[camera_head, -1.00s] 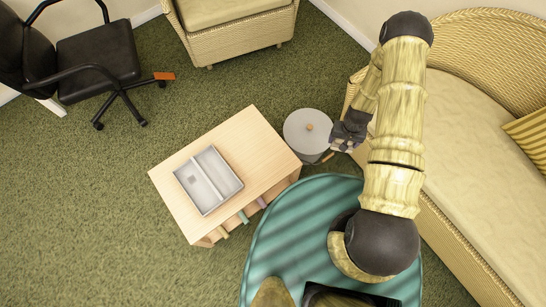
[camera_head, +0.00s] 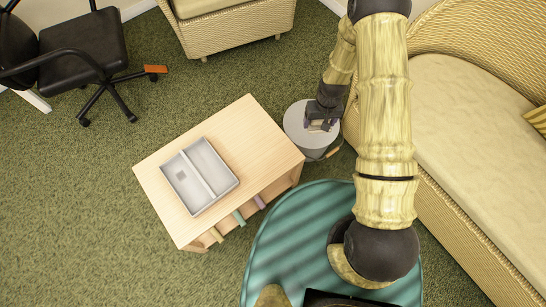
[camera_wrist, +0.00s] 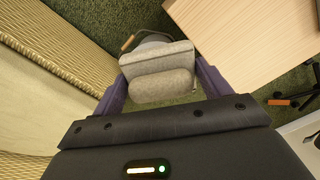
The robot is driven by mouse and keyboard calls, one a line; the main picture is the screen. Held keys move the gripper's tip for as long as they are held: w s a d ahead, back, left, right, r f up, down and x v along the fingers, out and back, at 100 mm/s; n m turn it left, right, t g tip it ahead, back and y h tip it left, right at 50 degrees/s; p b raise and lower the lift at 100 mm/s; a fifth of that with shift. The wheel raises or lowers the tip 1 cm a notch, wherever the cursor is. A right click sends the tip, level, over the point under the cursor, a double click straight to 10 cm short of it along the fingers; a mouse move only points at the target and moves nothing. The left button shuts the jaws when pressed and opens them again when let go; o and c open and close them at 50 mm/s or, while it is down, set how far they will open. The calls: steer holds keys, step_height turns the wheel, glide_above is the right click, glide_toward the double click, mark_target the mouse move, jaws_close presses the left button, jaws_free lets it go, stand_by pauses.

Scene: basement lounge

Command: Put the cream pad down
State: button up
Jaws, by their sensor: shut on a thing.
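The cream pad (camera_wrist: 160,86) is a pale, speckled, soft-edged block in the wrist view. It sits between the two purple fingers of my gripper (camera_wrist: 158,88), which is shut on it. In the head view my gripper (camera_head: 322,124) is over the right part of a round grey container (camera_head: 297,123), beside the wooden table. The gripper hides much of the container's top, and the pad is hard to make out there. I cannot tell whether the pad touches the container.
A light wooden table (camera_head: 250,125) holds a grey divided tray (camera_head: 231,183). A wicker sofa (camera_head: 470,150) stands close on the right. A teal round rug (camera_head: 290,240) lies in front. A black office chair (camera_head: 85,50) stands at the upper left. Green carpet is clear left of the table.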

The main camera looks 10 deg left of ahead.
steer(key=s+a+f+n+b, duration=0.1)
steer(key=a+f+n+b, duration=0.25)
steer(key=a+b, duration=0.6)
steer(key=n+b, duration=0.3)
steer(key=b, duration=1)
glide_above(273, 152)
step_height(273, 152, down, 3)
steer(key=shift+f, duration=0.1)
steer(key=shift+f, duration=0.1)
steer(key=shift+f+b, duration=1.2)
steer(key=shift+f, duration=1.25)
steer(key=shift+f+b, duration=1.2)
steer(key=shift+f, duration=1.3)
steer(key=shift+f, duration=0.1)
steer(key=o, duration=0.9)
